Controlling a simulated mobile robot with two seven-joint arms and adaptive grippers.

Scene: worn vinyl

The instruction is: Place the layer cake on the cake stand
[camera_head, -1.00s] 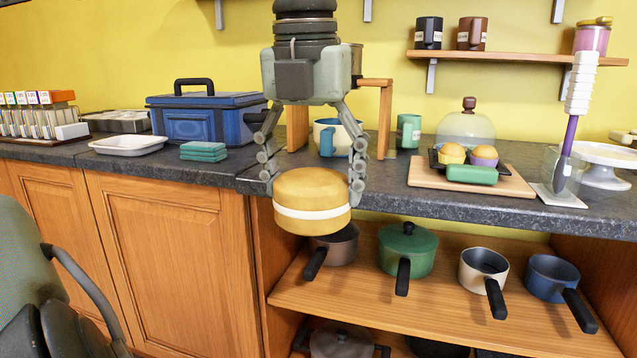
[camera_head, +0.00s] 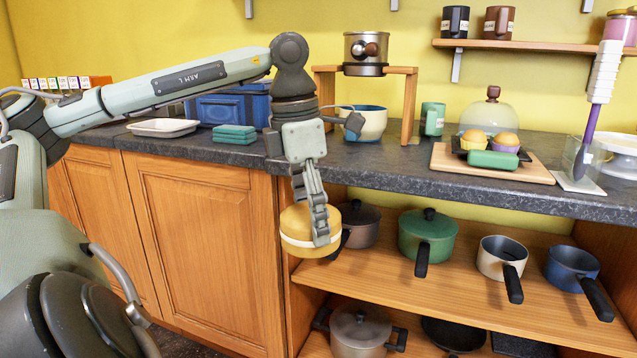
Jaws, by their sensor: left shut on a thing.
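The layer cake (camera_head: 293,233), a round yellow cake with a pale cream band, hangs in front of the counter edge, below the counter top. My left gripper (camera_head: 320,232) comes down from above and is shut on the cake, with a finger along its near right side; the other finger is mostly hidden. The white cake stand (camera_head: 622,150) is on the counter at the far right, cut by the picture edge and partly behind a clear container. My right gripper is not in view.
A wooden board (camera_head: 462,166) with cupcakes and a glass dome (camera_head: 492,117) stands on the counter (camera_head: 400,172). A clear container with a purple spatula (camera_head: 587,140) is before the stand. Pots, such as a green one (camera_head: 428,232), fill the open shelf below.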

